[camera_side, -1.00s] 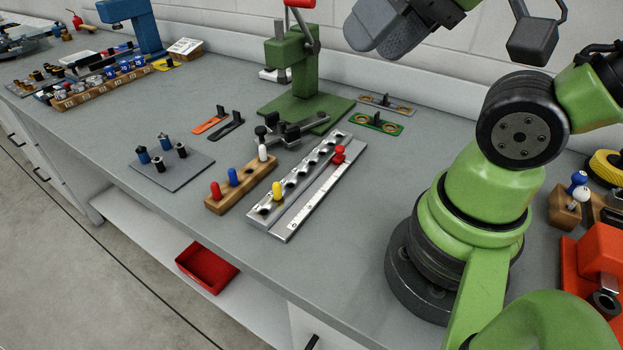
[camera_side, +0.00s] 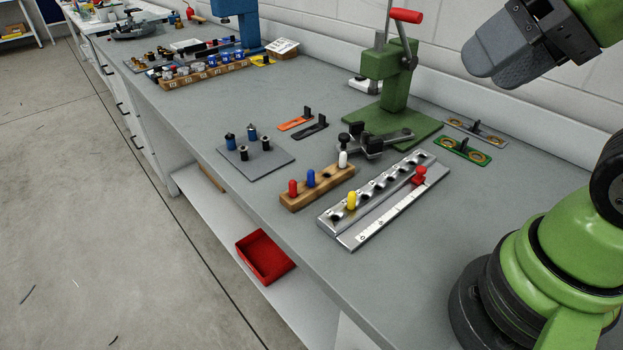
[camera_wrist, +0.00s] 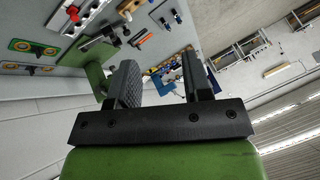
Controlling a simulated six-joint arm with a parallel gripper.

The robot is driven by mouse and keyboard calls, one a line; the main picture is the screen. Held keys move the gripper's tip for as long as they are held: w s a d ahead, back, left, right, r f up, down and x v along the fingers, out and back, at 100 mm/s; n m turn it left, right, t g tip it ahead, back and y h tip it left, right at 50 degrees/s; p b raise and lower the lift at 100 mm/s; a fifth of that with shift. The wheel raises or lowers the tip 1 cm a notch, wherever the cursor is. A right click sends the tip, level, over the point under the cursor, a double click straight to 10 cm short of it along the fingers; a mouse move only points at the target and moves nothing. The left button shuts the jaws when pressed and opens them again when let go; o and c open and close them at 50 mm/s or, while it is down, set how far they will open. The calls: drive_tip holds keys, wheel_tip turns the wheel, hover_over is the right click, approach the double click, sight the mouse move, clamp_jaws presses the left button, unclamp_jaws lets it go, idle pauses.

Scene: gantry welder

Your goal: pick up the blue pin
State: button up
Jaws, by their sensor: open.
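The blue pin (camera_side: 311,178) stands upright in the wooden block (camera_side: 318,190), between a red pin (camera_side: 293,188) and an empty hole. A white pin (camera_side: 343,159) stands at the block's far end. My gripper (camera_side: 497,67) is at the upper right of the side view, raised well above the bench and far from the blue pin. In the wrist view my gripper (camera_wrist: 160,82) shows its two fingers apart with nothing between them. The wrist view looks across the bench at a steep tilt, and I cannot make out the blue pin there.
A metal rail (camera_side: 375,200) with a yellow pin (camera_side: 351,200) and a red slider (camera_side: 419,176) lies right of the block. A black toggle clamp (camera_side: 373,143) and a green press (camera_side: 395,88) stand behind. A grey plate (camera_side: 262,160) holds several small studs. Bare bench lies in front.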

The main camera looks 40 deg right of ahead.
drive_tip(key=c, duration=0.3)
drive_tip(key=n+g+h, duration=0.2)
drive_tip(key=n+g, duration=0.5)
hover_over(311, 171)
drive_tip(key=f, duration=2.2)
drive_tip(key=shift+s+f, duration=0.25)
drive_tip(key=shift+f, duration=0.1)
drive_tip(key=shift+w+f, duration=0.15)
drive_tip(key=shift+f, duration=1.45)
drive_tip(key=shift+w+f, duration=0.1)
drive_tip(key=shift+f, duration=1.45)
